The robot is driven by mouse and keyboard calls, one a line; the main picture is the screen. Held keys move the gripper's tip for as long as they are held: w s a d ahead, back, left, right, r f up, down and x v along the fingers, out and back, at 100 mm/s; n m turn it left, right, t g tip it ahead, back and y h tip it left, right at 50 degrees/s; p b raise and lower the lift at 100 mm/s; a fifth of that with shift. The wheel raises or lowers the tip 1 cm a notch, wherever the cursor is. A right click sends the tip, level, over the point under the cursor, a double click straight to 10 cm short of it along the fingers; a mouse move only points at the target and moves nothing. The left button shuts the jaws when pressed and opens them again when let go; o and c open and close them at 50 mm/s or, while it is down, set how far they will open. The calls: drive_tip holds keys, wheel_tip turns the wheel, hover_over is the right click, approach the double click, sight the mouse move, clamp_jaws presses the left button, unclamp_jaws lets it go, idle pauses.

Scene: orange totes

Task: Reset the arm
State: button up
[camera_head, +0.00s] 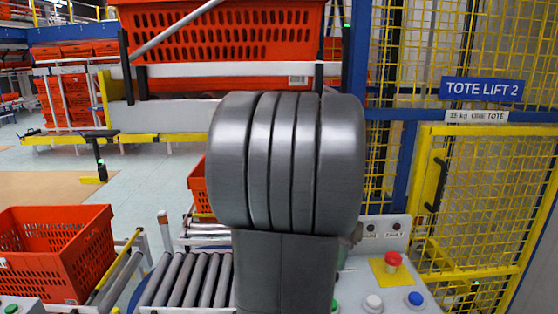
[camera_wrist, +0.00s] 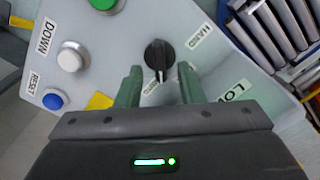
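In the wrist view my gripper (camera_wrist: 160,88) has its two green fingers apart, with a gap between them. A black rotary knob (camera_wrist: 158,55) on the grey control panel (camera_wrist: 118,48) shows just beyond and between the fingertips. I cannot tell whether the fingers touch it. In the head view my large grey arm link covers the middle of the picture and hides the gripper and most of the panel.
The panel carries a white button (camera_wrist: 72,57), a blue button (camera_wrist: 53,99), a green button (camera_wrist: 104,4) and a red button (camera_head: 393,259). An orange tote (camera_head: 55,252) stands at the left. Conveyor rollers (camera_head: 185,280) lie beside the panel. A yellow mesh gate (camera_head: 487,190) stands at the right.

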wheel_tip(320, 180, down, 3)
drive_tip(key=shift+r, duration=0.1)
drive_tip(key=n+b, duration=0.2)
drive_tip(key=n, duration=0.3)
drive_tip(key=n+b, duration=0.2)
drive_tip(key=n, duration=0.1)
drive_tip(key=shift+n, duration=0.4)
wheel_tip(320, 180, up, 12)
drive_tip(key=shift+p, duration=0.45)
